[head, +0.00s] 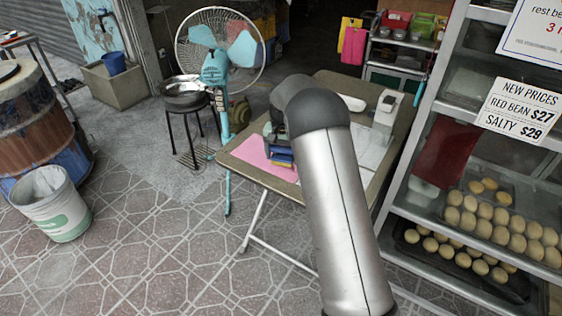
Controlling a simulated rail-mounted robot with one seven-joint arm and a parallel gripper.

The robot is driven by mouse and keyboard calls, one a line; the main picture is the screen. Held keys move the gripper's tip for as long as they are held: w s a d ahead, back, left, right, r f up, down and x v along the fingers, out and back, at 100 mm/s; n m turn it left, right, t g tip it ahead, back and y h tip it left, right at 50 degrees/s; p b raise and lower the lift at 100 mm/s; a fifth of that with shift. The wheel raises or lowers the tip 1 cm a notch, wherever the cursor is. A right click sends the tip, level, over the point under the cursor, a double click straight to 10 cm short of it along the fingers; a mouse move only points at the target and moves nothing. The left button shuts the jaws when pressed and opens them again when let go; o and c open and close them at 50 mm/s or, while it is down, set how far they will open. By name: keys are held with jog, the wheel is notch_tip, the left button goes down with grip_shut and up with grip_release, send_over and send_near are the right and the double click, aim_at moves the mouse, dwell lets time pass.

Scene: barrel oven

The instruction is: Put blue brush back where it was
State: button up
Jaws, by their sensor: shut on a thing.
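My gripper (279,150) is over the left part of the folding table (252,185), close above a pink sheet (262,157). My own silver arm covers much of it from this side. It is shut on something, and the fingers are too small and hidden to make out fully. A small blue piece shows right at the gripper, with yellow and red bits beside it. I take the blue piece to be the blue brush, but its shape and any contact with the table are unclear.
A white box-like device (388,108) and a white oblong item (351,102) are on the table. A teal fan (214,65) stands behind its left side. Bun shelves (480,170) rise at right. A bucket (50,205) and barrel (35,125) stand left; the tiled floor between is clear.

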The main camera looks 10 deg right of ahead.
aim_at(281, 156)
jog(key=shift+w+a+f, duration=0.1)
jog(key=shift+f, duration=0.85)
jog(key=shift+w+a+f, duration=0.1)
jog(key=shift+f, duration=0.8)
jog(key=shift+f, duration=0.1)
jog(key=o, duration=0.9)
